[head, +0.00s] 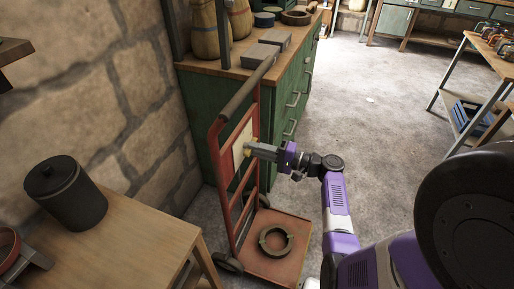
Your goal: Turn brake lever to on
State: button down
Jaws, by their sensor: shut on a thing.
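A red hand truck (219,165) stands upright in front of a green cabinet. A pale panel (238,148) is fixed between its uprights. A small yellowish piece, which appears to be the brake lever (247,152), sits at the right side of this panel. My gripper (252,149) reaches in from the right and is shut on it. The fingertips cover most of the lever, so its exact angle and its on or off marks cannot be made out.
The truck's red base plate (262,264) holds a dark ring (276,243). A wooden table (130,235) with a black canister (66,192) stands at lower left. The green cabinet (290,105) is behind the truck. Open concrete floor (375,120) lies to the right.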

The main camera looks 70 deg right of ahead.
dwell(0.5)
jog(key=c, duration=1.3)
grip_release()
jog(key=shift+s+d, duration=0.15)
jog(key=shift+s, duration=3.75)
